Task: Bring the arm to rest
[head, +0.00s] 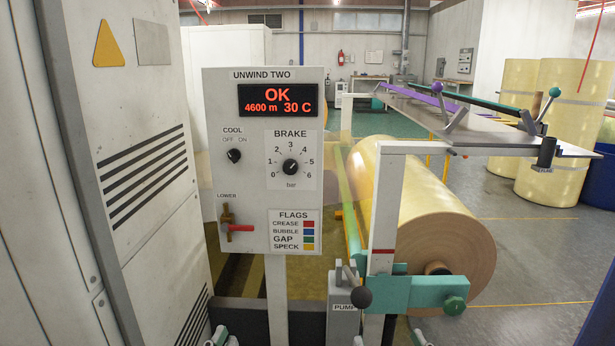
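Only the tips of my two grippers show at the bottom edge of the head view. My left gripper (221,339) is below and left of the control panel's post. My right gripper (421,339) is below the teal bracket of the roll stand. Both are cut off by the frame, so I cannot tell whether they are open or shut. The control panel (217,92), labelled UNWIND TWO, reads OK, 4600 m and 30 C. It carries a COOL switch (234,156), a BRAKE knob (290,167) and a LOWER valve with a red handle (240,228).
A large yellow roll (437,220) sits in the stand at right, with a teal bracket (415,293) in front. A PUMP box (343,322) stands low in the middle. A grey cabinet (135,190) blocks the left. Open floor (540,260) lies at right.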

